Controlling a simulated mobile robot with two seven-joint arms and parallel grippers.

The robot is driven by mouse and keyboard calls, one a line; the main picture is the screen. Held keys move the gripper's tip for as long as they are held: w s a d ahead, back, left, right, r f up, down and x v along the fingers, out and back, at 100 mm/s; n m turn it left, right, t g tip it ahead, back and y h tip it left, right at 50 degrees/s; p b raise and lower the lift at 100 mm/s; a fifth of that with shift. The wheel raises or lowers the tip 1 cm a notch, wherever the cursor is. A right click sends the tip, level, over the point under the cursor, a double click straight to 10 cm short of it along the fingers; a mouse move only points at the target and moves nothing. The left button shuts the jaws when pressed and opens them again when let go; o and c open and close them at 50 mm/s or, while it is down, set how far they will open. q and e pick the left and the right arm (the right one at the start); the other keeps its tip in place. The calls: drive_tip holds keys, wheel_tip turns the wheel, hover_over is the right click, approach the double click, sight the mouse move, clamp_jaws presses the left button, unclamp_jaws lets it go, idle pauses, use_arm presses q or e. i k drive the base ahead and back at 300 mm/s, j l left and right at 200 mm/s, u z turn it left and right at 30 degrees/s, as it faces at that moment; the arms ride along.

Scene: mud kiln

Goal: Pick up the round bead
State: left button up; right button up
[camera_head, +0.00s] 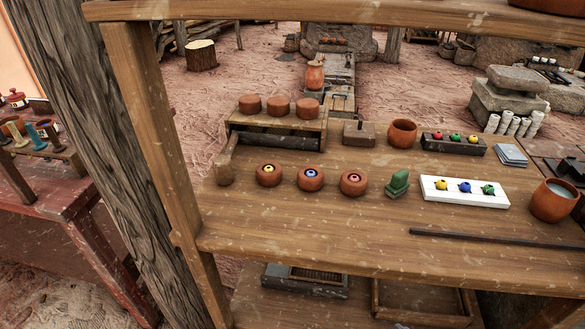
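Several small beads sit on the wooden workbench (330,225). A white holder (432,197) on the right carries a yellow bead (441,184), a blue bead (465,187) and a green bead (488,189). A dark holder (430,145) behind it carries several more coloured beads (455,138). Three round clay pieces stand in a row, with a yellow centre (268,168), a blue centre (311,173) and a red centre (352,177). The beads are too small for me to tell their exact shapes apart. Neither of my grippers is in view.
A green block-like object (398,183) stands between the clay pieces and white holder. A dark rod (490,239) lies in front. The bench's front left is clear. A shelf board (330,10) crosses above.

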sight(488, 189)
drive_tip(key=z, duration=1.25)
